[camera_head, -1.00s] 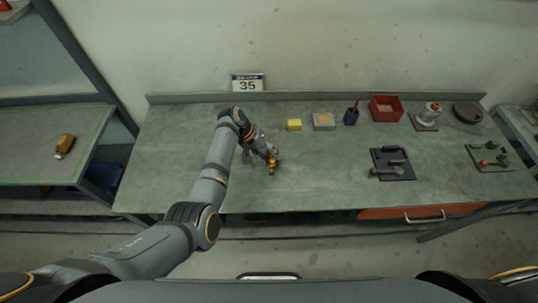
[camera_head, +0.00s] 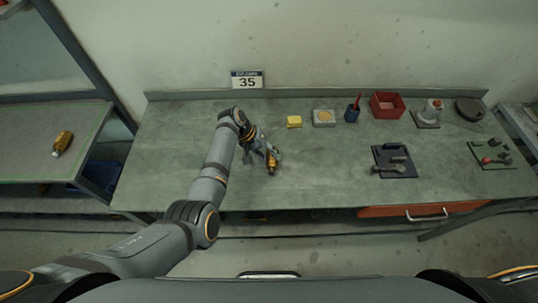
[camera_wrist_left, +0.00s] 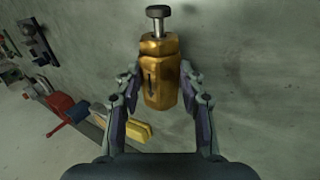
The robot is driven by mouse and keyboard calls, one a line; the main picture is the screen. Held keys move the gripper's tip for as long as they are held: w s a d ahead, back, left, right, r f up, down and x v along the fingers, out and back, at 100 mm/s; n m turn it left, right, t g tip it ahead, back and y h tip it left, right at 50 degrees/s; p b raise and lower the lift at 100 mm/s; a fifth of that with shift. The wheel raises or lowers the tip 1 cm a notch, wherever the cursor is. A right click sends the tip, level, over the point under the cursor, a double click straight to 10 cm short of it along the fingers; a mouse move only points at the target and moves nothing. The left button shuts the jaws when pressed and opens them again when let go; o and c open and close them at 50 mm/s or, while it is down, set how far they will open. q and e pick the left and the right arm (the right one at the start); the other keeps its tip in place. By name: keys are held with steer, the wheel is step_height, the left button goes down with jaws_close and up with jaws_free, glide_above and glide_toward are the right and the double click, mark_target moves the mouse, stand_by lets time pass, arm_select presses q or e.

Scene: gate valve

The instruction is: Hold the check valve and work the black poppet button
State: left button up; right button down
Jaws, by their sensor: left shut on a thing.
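The check valve (camera_wrist_left: 160,72) is a brass-coloured hex body with a slot in its side. It shows small in the head view (camera_head: 271,161) over the green bench top. The black poppet button (camera_wrist_left: 158,12) sticks out on a metal stem from the valve's far end in the left wrist view. My left gripper (camera_wrist_left: 161,88) is shut on the valve body, one finger on each side. In the head view my left gripper (camera_head: 264,155) is over the left middle of the bench. I cannot tell its height above the top. My right gripper does not show.
A black plate with metal parts (camera_head: 393,161) lies at the right. The bench around my gripper is clear.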

arm_select(q)
steer(key=shift+f+b, duration=0.65)
steer(key=shift+f, duration=0.35)
stand_by(1.2)
stand_by(4.2)
steer(key=o, duration=1.4)
